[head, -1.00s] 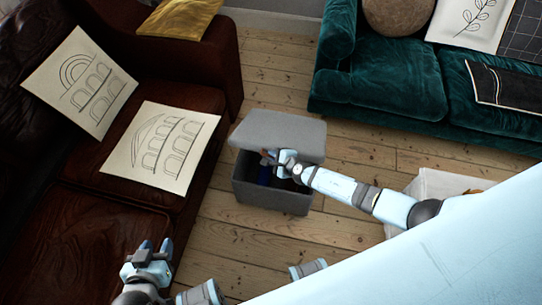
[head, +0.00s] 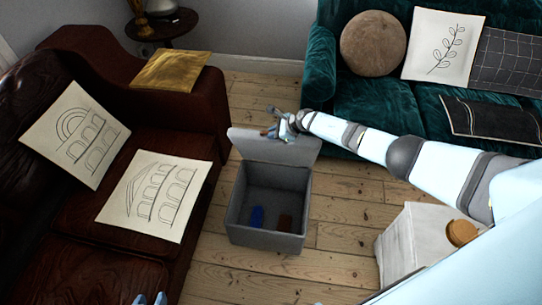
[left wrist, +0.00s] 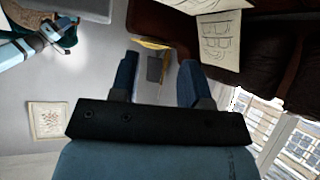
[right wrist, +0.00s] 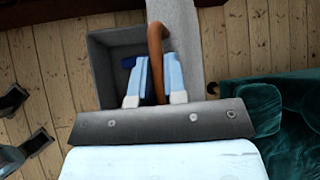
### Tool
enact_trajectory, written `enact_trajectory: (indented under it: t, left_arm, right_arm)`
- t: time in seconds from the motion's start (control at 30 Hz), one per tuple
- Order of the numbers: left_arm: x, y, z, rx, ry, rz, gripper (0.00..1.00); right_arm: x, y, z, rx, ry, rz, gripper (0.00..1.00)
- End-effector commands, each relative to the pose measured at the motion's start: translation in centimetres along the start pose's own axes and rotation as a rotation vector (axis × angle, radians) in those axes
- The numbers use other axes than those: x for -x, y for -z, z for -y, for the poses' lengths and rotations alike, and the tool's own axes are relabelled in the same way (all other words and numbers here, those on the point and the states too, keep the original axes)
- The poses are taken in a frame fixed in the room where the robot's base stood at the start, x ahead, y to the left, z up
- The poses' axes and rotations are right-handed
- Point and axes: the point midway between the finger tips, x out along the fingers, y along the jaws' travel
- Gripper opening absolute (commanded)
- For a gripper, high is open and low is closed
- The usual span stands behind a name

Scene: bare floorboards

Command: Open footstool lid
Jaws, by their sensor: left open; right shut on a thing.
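The grey footstool (head: 265,240) stands on the floorboards with its lid (head: 290,152) raised to near upright at its back edge. My right gripper (head: 275,129) is at the top edge of the lid, shut on a brown strap (right wrist: 155,45). The strap passes between the fingers in the right wrist view, with the grey lid (right wrist: 178,15) behind. My left gripper (head: 150,298) is cut off at the bottom edge of the head view. Its fingers are apart and empty in the left wrist view (left wrist: 157,85).
A brown leather sofa (head: 190,110) with cushions stands close on the left. A green sofa (head: 375,105) is at the back right. A white side table (head: 400,240) with a round brown object (head: 462,233) stands at the right. Floorboards show around the footstool.

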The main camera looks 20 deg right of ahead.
Motion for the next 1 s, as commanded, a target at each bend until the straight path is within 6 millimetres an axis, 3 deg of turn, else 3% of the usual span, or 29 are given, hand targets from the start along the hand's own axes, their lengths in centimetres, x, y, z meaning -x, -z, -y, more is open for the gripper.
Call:
enact_trajectory:
  t: [0.03, 0.5, 1.0]
  left_arm:
    - [-1.1, -1.2, 0.0, 0.004, -0.001, -0.001, 0.43]
    - [-3.7, -2.4, -0.6, 0.01, -0.019, -0.071, 0.43]
    - [-3.4, -1.9, -0.9, -0.005, -0.033, -0.109, 0.43]
  right_arm:
    - [-0.7, 0.7, 0.9, -0.012, -0.014, -0.001, 0.0]
    - [-0.3, 0.3, 7.7, -0.069, -0.074, -0.003, 0.0]
    - [0.2, -0.2, 9.5, -0.069, -0.076, -0.003, 0.0]
